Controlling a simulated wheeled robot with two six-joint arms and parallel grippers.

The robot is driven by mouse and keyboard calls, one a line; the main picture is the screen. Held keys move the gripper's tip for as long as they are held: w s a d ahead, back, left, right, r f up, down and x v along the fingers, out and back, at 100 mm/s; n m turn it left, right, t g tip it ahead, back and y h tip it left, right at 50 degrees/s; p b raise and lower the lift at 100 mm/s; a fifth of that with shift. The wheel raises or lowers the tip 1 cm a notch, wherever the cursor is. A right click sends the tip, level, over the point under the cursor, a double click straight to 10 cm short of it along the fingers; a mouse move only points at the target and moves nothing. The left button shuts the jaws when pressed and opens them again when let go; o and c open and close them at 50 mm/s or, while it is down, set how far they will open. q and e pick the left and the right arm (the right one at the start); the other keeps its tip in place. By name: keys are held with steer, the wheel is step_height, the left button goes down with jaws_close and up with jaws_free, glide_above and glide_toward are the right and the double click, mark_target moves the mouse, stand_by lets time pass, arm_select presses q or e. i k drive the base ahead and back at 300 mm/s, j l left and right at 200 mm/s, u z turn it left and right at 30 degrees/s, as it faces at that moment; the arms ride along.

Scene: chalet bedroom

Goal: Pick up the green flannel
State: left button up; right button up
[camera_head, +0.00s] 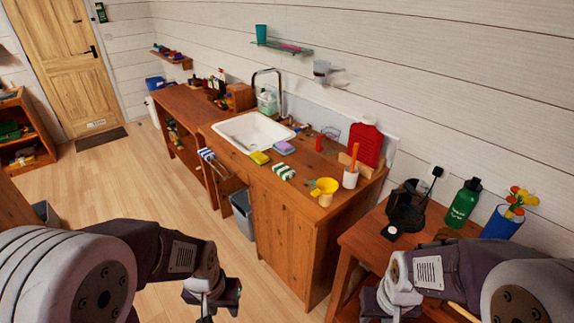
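A small green and white striped piece that looks like a folded cloth (284,172) lies on the wooden sink counter, near its front edge. It is the only green cloth-like thing I can make out. My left gripper (213,302) is low in the picture, in front of the counter and well apart from the cloth. Its fingers are small and partly cut off, so its opening is unclear. My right gripper (378,306) is at the bottom edge, by the small right table, and mostly hidden or cut off. I see nothing held in either.
The sink counter (285,215) also holds a white sink (252,132), yellow sponge (260,158), purple block (283,147), yellow funnel (326,186) and white cup (350,178). A grey bin (242,213) stands below. A green bottle (463,203) is at right. The floor at left is clear.

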mark_target(285, 171)
steer(key=i+j+u, duration=0.25)
steer(key=i+u, duration=0.15)
steer(key=i, duration=0.45)
steer(key=i+u, duration=0.35)
steer(key=i, duration=0.45)
